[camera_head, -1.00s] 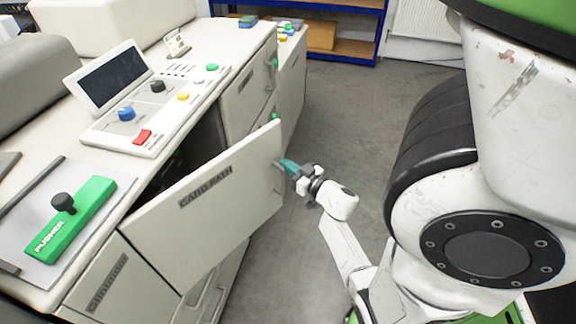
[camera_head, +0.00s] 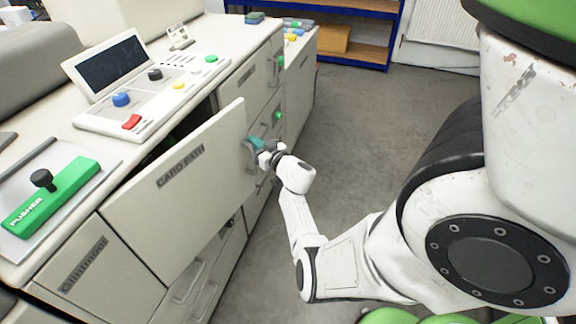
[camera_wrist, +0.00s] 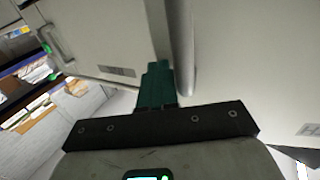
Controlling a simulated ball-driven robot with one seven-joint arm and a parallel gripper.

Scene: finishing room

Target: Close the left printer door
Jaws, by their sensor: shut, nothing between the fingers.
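The printer door marked "CARD PATH" (camera_head: 170,200) is a pale panel on the front of the white machine. It stands partly open, its free edge out from the body with a dark gap behind it. My gripper (camera_head: 256,143) is at the handle by the door's free edge, its teal fingers shut and empty. In the wrist view the shut fingers (camera_wrist: 157,85) lie beside a grey vertical bar (camera_wrist: 181,45) on the door's large pale face (camera_wrist: 250,60). Whether they touch it cannot be told.
The control panel (camera_head: 150,107) and the green pusher (camera_head: 50,198) are on the machine top. A "Climpoool" panel (camera_head: 85,265) is below left. More closed panels (camera_head: 250,80) run to the back. Blue shelving (camera_head: 350,60) stands behind. Grey floor (camera_head: 370,130) is clear on the right.

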